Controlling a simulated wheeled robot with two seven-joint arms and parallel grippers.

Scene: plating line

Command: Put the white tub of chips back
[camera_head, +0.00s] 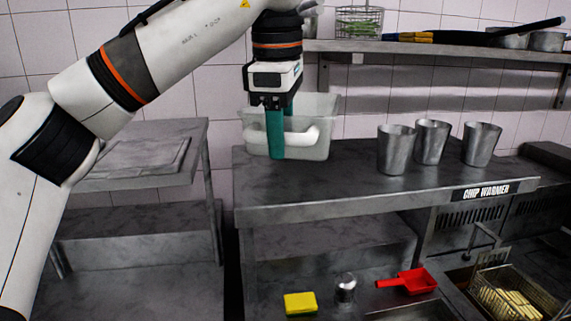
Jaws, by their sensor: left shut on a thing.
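The white tub (309,148) is a pale, box-shaped container with a loop handle on its near side. It is at the left end of the steel counter marked CHIP WARMER (350,195). My left gripper (281,135) points straight down at the tub, its teal fingers shut on the tub's near side by the handle. The tub looks upright; I cannot tell whether its base touches the counter. The chips inside it are not visible from here. My right gripper is not in view.
Several metal cups (396,150) stand on the counter to the right. A shelf (430,48) with a wire basket (359,21) and pans runs above. Below are a yellow sponge (300,303), a red scoop (408,282) and a fryer basket (513,297). A lower side table (140,180) stands left.

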